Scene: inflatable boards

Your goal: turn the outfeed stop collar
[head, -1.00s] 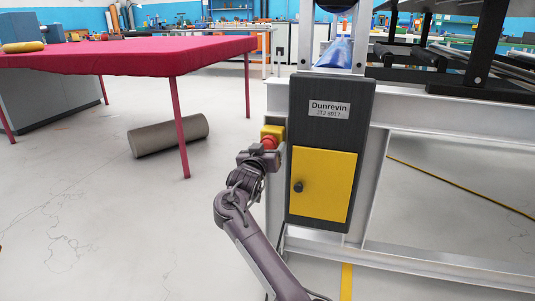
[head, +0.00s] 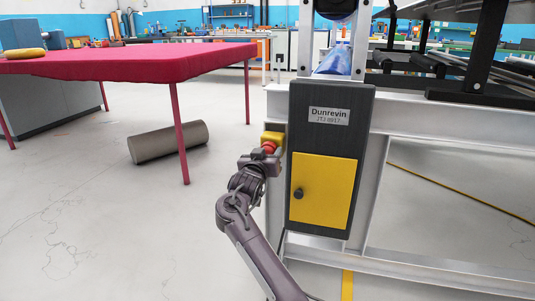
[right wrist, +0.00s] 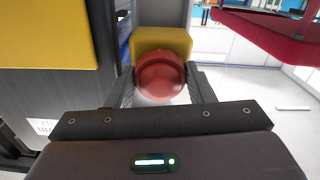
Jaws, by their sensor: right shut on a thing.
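The outfeed stop collar is a round red knob (head: 268,148) on a yellow box (head: 272,137) at the left side of the dark machine panel. My right gripper (head: 265,154) is at the collar, its arm coming up from below. In the right wrist view the collar (right wrist: 160,76) sits between the two fingers, which are shut on its sides. The yellow box (right wrist: 162,41) is right behind it. The fingers hide parts of the collar's sides. My left gripper is not in view.
The dark panel (head: 328,145) with a yellow door (head: 323,188) and black knob stands close right of my gripper, on a white frame (head: 410,258). A red-covered table (head: 130,60) and a grey cylinder (head: 168,141) are to the left. The floor between is clear.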

